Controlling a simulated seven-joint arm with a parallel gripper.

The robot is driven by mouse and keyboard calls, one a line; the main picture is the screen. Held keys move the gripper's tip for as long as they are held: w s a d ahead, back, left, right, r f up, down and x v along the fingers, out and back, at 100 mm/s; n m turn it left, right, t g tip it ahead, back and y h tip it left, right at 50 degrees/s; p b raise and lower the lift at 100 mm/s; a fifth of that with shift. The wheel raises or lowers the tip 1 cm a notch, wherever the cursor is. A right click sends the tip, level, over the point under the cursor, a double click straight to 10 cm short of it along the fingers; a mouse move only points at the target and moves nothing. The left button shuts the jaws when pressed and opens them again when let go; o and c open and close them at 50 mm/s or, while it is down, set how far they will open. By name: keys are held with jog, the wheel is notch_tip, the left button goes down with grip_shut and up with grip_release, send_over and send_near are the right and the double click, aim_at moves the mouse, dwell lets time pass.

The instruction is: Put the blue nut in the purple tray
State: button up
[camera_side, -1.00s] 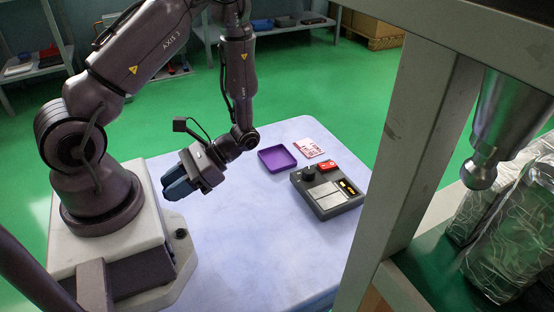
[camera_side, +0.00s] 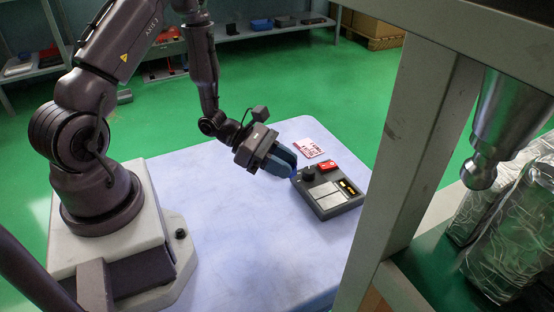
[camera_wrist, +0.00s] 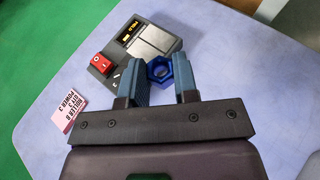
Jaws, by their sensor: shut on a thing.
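My gripper (camera_side: 284,161) is above the cart top, tilted down to the right, beside the control box. In the wrist view its two blue fingers (camera_wrist: 160,72) are closed on the blue nut (camera_wrist: 152,70), a ring with an open hole, held at the fingertips. In the side view only a small blue bit of the nut (camera_side: 293,173) shows by the fingertips. The purple tray does not show in either current view; in the side view my gripper covers the place where it stood.
A dark control box (camera_side: 328,189) with a red switch (camera_side: 327,166) and a knob stands close to the fingertips. A red and white label card (camera_side: 308,148) lies behind it. The cart top (camera_side: 235,240) is clear at front and left. A grey post (camera_side: 420,150) rises at right.

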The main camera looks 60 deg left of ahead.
jog(key=w+a+f+n+t+y, duration=0.1)
jog(key=w+a+n+t+y, duration=0.3)
jog(key=a+n+y, duration=0.9)
jog(key=shift+w+a+f+m+h, duration=0.1)
jog(key=shift+f+m+h, duration=0.2)
jog(key=shift+f, duration=0.95)
jog(key=shift+w+a+f+m+h, duration=0.15)
jog(key=shift+f+m, duration=0.2)
jog(key=shift+f, duration=0.95)
jog(key=shift+s+a+f+m+h, duration=0.15)
jog(key=shift+f+m, duration=0.2)
jog(key=shift+f, duration=0.9)
jog(key=shift+w+f, duration=0.1)
jog(key=o, duration=0.9)
jog(key=shift+o, duration=0.2)
